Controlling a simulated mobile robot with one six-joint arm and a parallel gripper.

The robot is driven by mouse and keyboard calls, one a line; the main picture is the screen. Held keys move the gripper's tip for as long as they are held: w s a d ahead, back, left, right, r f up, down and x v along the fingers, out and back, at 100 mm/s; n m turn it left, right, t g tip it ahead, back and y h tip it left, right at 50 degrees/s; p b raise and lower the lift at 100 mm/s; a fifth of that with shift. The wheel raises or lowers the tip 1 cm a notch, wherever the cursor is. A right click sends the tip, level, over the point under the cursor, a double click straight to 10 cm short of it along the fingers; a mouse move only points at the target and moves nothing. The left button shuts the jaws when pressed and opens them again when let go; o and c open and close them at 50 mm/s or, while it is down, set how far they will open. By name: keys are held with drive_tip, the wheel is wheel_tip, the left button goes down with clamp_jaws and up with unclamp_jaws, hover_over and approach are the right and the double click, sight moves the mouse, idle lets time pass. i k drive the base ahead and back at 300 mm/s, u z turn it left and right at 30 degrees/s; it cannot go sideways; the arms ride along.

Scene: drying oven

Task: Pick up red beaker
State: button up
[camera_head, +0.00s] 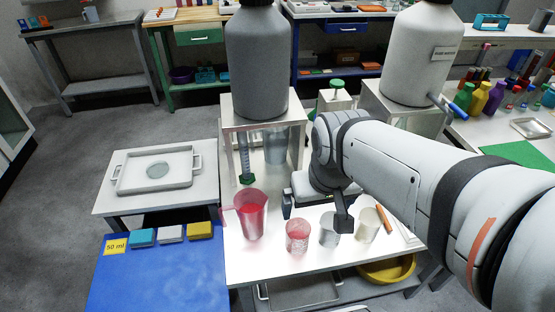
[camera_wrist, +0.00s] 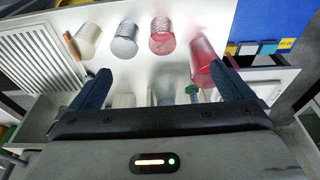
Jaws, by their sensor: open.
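A tall red translucent beaker (camera_head: 252,217) with a flared rim stands upright near the front left of the white table (camera_head: 250,262). A shorter red cup-like vessel (camera_head: 297,237) stands to its right. In the wrist view the tall red beaker (camera_wrist: 204,60) lies just beyond the right-hand finger, and the shorter red vessel (camera_wrist: 162,38) is ahead between the fingers. My gripper (camera_head: 316,212) is open and empty, behind the row of vessels and right of the tall beaker. In the wrist view my gripper (camera_wrist: 160,82) has its fingers spread wide.
A grey metallic cup (camera_head: 329,231) and a cream cup (camera_head: 367,227) stand right of the red ones, with an orange stick (camera_head: 384,219) beside them. A large grey bottle (camera_head: 257,70) sits on a stand behind. A blue mat (camera_head: 150,280) with coloured blocks lies left.

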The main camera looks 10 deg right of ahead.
sight(297, 230)
drive_tip(key=u, duration=0.15)
drive_tip(key=k, duration=0.5)
drive_tip(key=z, duration=1.5)
drive_tip(key=k, duration=1.7)
drive_tip(key=u, duration=0.7)
drive_tip(key=i, duration=1)
drive_tip(key=u, duration=0.05)
